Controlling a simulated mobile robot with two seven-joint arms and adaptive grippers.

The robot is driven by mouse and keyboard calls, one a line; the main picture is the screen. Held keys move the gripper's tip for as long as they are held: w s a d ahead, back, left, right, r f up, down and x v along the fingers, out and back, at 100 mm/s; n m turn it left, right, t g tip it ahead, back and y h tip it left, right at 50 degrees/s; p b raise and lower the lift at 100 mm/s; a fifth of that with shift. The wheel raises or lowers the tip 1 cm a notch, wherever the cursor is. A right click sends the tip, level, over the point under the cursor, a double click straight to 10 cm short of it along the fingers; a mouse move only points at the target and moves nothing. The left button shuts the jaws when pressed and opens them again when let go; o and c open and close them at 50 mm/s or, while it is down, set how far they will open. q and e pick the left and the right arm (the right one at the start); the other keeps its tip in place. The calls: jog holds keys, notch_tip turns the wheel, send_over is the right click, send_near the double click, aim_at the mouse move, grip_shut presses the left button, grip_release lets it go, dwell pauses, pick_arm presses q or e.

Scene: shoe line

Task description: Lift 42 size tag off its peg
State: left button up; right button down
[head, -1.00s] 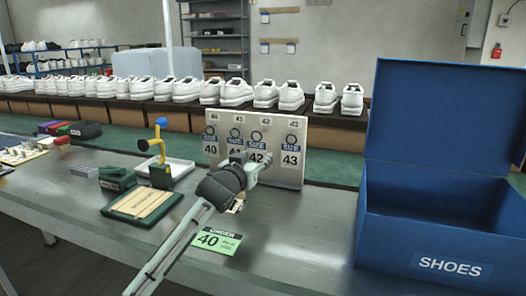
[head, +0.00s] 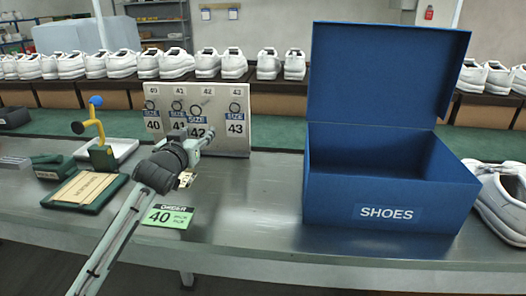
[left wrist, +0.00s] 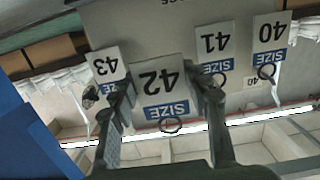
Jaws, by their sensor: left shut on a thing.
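The white and blue 42 size tag (head: 197,131) is at the grey tag board (head: 241,150), between the 41 tag (head: 178,127) and the 43 tag (head: 236,128). My left gripper (head: 207,138) reaches the board from the front and is shut on the 42 tag. In the left wrist view the 42 tag (left wrist: 158,84) shows upside down between my two fingers (left wrist: 160,96), with its dark ring at its blue end. I cannot tell whether the ring is still around its peg. My right gripper is not in view.
The open blue shoe box (head: 340,195) stands right of the board, with white shoes (head: 505,200) beyond it. A yellow and blue tool (head: 98,135) and a green tray (head: 60,200) are at left.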

pick_arm(q)
jog(key=shift+s+r+p, duration=0.75)
jog(key=shift+s+r, duration=0.05)
jog(key=shift+s, duration=0.35)
jog(key=shift+s+a+r, duration=0.1)
jog(key=shift+s+r, duration=0.25)
jog(key=shift+s, duration=0.35)
jog(key=shift+s+r, duration=0.35)
jog(key=shift+s, duration=0.3)
